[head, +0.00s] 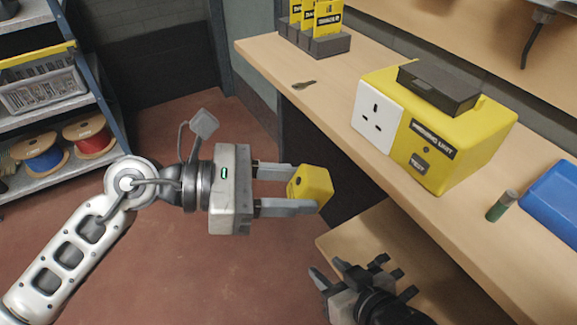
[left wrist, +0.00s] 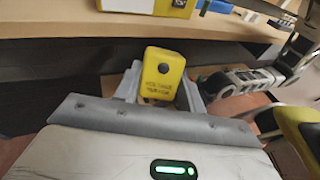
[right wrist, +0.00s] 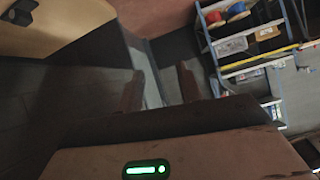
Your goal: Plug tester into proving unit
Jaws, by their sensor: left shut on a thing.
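My left gripper (head: 288,190) is shut on the yellow tester (head: 313,187), held in the air left of the workbench and apart from it. In the left wrist view the tester (left wrist: 163,75) shows dark lettering and a round black button or hole between the fingers. Its prongs, if any, are not visible. The yellow proving unit (head: 452,177) stands on the bench, with a white three-slot socket (head: 377,117) on its left face and a TEST button on the front. My right gripper is low in front of the bench; its fingers (right wrist: 160,82) are apart and empty.
A dark flat box (head: 438,87) lies on top of the proving unit. A rack with yellow tags (head: 318,45), a key (head: 304,85), a green cylinder (head: 502,204) and a blue bin (head: 553,200) are on the bench (head: 300,110). A shelf with cable reels stands left.

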